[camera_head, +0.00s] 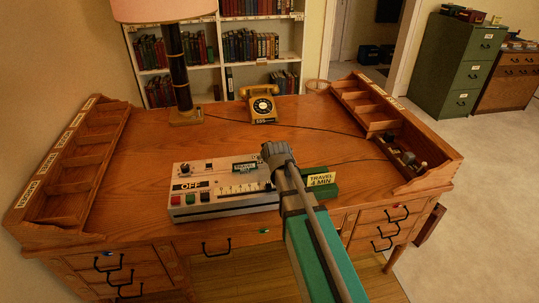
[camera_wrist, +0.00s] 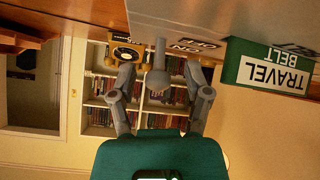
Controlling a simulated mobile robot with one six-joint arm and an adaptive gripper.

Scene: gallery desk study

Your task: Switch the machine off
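The fingers appear apart from the lever. Small labels (camera_wrist: 190,45) beside it are hard to read.
A green block with a TRAVEL sign (camera_head: 321,180) stands close right of the machine. A yellow telephone (camera_head: 262,105), a lamp (camera_head: 180,70) and side trays (camera_head: 75,155) border the wooden desk (camera_head: 145,140). The desk's middle is mostly clear, crossed by a cord.

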